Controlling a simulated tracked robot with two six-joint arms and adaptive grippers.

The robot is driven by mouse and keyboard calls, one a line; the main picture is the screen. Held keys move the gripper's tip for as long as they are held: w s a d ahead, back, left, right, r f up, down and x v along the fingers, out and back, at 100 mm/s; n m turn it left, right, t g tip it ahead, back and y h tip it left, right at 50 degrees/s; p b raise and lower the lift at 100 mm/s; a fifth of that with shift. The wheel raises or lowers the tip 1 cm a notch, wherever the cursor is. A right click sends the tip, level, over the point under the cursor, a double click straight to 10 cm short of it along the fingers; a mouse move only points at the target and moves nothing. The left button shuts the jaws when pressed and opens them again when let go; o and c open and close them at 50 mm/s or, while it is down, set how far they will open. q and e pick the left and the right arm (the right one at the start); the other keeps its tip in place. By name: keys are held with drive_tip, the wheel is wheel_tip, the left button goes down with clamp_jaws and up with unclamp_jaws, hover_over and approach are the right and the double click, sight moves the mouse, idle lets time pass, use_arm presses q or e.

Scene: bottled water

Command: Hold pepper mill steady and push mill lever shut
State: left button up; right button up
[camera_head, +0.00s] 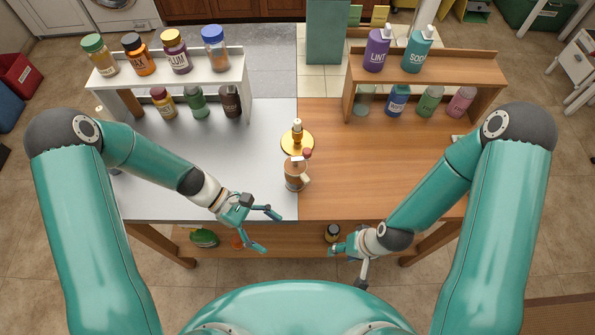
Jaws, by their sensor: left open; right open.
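The pepper mill (293,177) looks like a small brown upright body near the front middle of the table, at the seam between the grey and wooden halves. How far the lever stands open is too small to tell. My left gripper (272,231) is open and empty, in front of the mill and to its left. My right gripper (347,268) is open and empty, past the table's front edge, to the mill's right. Neither touches the mill.
A yellow round plate (288,145) with a small white-topped item stands just behind the mill. A white shelf (236,65) at left and a wooden shelf (487,70) at right hold several bottles and jars. The tabletop on both sides of the mill is clear.

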sight(286, 177)
use_arm(q)
drive_tip(key=w+r+n+t+h+b, duration=0.1)
drive_tip(key=w, duration=0.2)
drive_tip(key=w+r+n+h+b, duration=0.1)
drive_tip(key=w, duration=0.3)
drive_tip(key=w+r+n+t+h+b, duration=0.1)
drive_tip(key=w+h, duration=0.1)
drive_tip(key=w, duration=0.2)
drive_tip(key=shift+w+a+r+t, duration=0.15)
drive_tip(key=shift+a+r+t, duration=0.15)
drive_tip(key=shift+r, duration=0.05)
drive_tip(key=shift+w+a+r+n+t+h+b, duration=0.1)
drive_tip(key=shift+w+a+n+t+h+b, duration=0.15)
drive_tip(key=shift+w, duration=0.35)
drive_tip(key=shift+w+a+r+n+t+h+b, duration=0.15)
drive_tip(key=shift+w+a+t+b, duration=0.1)
drive_tip(key=shift+w, duration=0.3)
drive_tip(key=shift+w+a+f+t+b, duration=0.5)
drive_tip(key=shift+w+a+f+b, duration=0.35)
drive_tip(key=shift+w, duration=0.1)
drive_tip(key=shift+a+f, duration=0.1)
drive_tip(key=shift+f, duration=0.1)
drive_tip(key=b+x, duration=0.2)
drive_tip(key=x, duration=0.6)
drive_tip(key=shift+s+f, duration=0.1)
drive_tip(key=shift+f, duration=0.15)
drive_tip(key=shift+x, duration=0.85)
drive_tip(key=shift+r, duration=0.15)
drive_tip(key=shift+c, duration=0.4)
drive_tip(key=c, duration=0.7)
